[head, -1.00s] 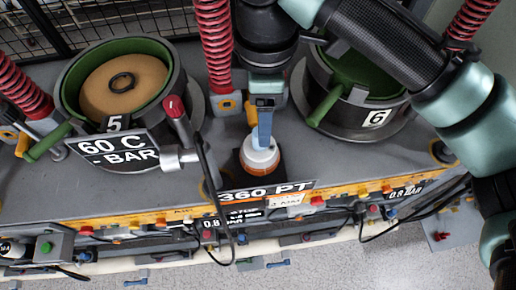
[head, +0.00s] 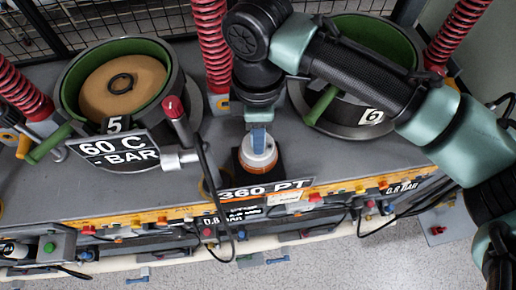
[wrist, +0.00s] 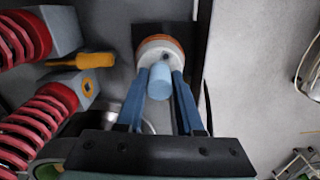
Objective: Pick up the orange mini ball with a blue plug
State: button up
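The orange mini ball (head: 257,159) has a white upper part and stands on a dark square patch of the grey bench top. It also shows in the wrist view (wrist: 163,46), with its light blue plug (wrist: 160,83) pointing toward the camera. My gripper (head: 260,138) is right over the ball and points down. In the wrist view, the two blue fingers of my gripper (wrist: 159,76) are apart, one on each side of the plug, with small gaps showing. The plug is mostly hidden by the fingers in the head view.
A green-lined round press (head: 62,95) with a tan disc (head: 120,82) stands at left, another green-lined press (head: 362,45) at right. Red springs (head: 211,45) rise behind. A post with a red knob (head: 174,110) stands left of the ball. A "360 PT" sign (head: 265,190) is in front.

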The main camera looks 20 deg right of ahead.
grip_shut()
dwell(1.0)
